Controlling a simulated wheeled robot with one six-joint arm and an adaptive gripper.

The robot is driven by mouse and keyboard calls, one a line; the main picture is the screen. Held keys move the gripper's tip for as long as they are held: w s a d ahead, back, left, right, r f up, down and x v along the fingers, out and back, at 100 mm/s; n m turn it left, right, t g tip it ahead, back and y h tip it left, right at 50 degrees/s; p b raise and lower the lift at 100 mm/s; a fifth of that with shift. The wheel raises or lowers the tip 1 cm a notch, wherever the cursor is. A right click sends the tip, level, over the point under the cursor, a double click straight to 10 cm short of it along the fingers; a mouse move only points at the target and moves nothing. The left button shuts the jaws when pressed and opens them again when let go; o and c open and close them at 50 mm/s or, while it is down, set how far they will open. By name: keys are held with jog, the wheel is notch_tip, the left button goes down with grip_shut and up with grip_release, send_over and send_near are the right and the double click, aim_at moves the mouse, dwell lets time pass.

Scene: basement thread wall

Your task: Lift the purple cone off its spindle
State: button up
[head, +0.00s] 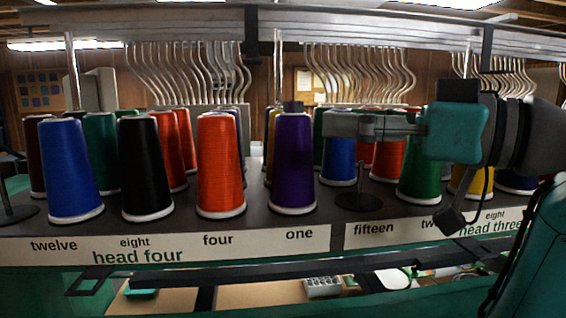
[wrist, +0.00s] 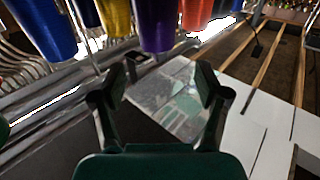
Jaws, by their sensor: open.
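The purple cone (head: 292,165) stands upright on the rack shelf above the label "one", with its white base rim showing. In the wrist view the purple cone (wrist: 157,22) appears inverted at the top edge, its narrow end toward my fingers. My gripper (head: 328,124) reaches in from the right in the head view, near the height of the cone's top and just right of it. In the wrist view my gripper (wrist: 168,78) is open and empty, fingers spread, with the cone's narrow end beyond the gap. I see no contact. The cone's spindle is hidden.
An orange cone (head: 220,165) stands left of the purple one, a black cone (head: 146,168) farther left. A green cone (head: 419,178) stands to the right, below my gripper. More cones stand close behind. Curved metal tubes (head: 180,75) hang above the rack. An empty dark stand (head: 358,200) is right of the purple cone.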

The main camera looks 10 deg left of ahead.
aim_at(293, 113)
jog(key=shift+x, duration=4.3)
jog(key=shift+w+d+r, duration=0.1)
jog(key=shift+w+r, duration=0.05)
jog(key=shift+w, duration=0.05)
grip_shut()
